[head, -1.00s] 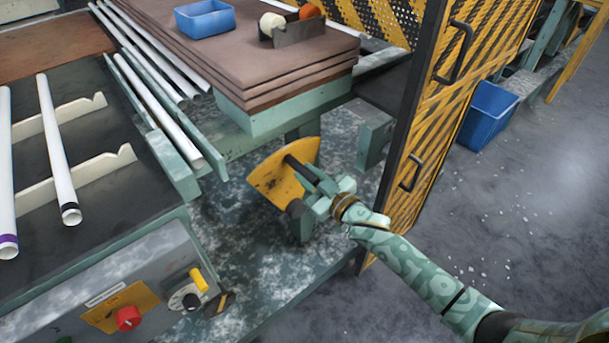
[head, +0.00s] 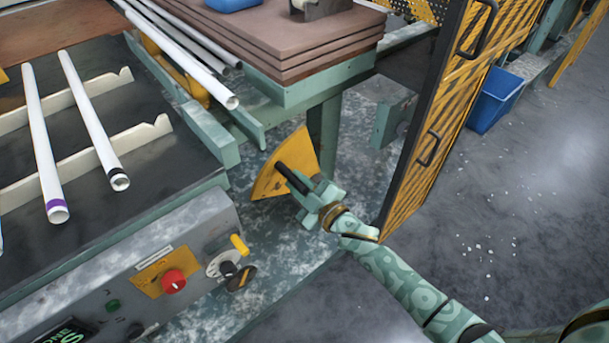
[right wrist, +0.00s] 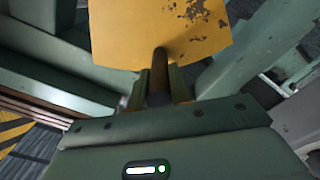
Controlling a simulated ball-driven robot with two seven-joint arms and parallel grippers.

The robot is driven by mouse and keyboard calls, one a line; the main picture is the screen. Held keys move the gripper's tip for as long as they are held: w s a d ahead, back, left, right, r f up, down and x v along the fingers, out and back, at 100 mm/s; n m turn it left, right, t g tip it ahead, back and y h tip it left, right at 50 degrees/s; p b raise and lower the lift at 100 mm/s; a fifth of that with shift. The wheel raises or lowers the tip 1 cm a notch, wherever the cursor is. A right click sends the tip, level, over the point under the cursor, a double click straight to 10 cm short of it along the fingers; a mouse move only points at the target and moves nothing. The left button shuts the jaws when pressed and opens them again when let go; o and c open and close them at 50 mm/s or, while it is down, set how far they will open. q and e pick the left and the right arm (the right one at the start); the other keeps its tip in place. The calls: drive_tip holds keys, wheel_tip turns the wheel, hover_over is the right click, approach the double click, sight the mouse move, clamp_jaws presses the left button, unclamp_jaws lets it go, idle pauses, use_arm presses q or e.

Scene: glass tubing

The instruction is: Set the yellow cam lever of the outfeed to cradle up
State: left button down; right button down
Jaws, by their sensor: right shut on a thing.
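The yellow cam lever (head: 272,182) is a worn yellow sector plate with a dark bar, below the outfeed end. My right gripper (head: 308,187) is shut on the dark bar, beside the plate. In the right wrist view the plate (right wrist: 180,30) is close ahead, and the bar (right wrist: 158,85) runs between the fingers of my gripper (right wrist: 159,92). At the outfeed, a yellow cradle piece (head: 180,75) shows between the green rails (head: 208,135). A white tube (head: 195,68) lies above it. My left gripper is out of view.
A control panel with a red knob (head: 173,281) and a small yellow lever (head: 240,244) stands at front left. White tubes (head: 95,120) rest on notched supports. A stack of brown sheets (head: 290,45) is behind. A yellow-black mesh gate (head: 432,130) stands right of my arm.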

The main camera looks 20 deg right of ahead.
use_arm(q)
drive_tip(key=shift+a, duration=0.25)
use_arm(e)
drive_tip(key=shift+s+a+f, duration=0.1)
drive_tip(key=shift+a+f, duration=0.05)
drive_tip(key=shift+f, duration=0.15)
drive_tip(key=c, duration=1.3)
unclamp_jaws()
drive_tip(key=shift+o, duration=0.2)
drive_tip(key=shift+s+d+r, duration=0.1)
drive_tip(key=shift+s+d, duration=0.1)
drive_tip(key=shift+s, duration=0.15)
use_arm(q)
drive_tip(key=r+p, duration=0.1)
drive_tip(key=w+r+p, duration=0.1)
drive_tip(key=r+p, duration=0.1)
drive_tip(key=p, duration=0.1)
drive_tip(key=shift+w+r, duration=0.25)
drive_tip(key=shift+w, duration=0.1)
use_arm(e)
drive_tip(key=v, duration=1.5)
drive_tip(key=shift+s, duration=0.25)
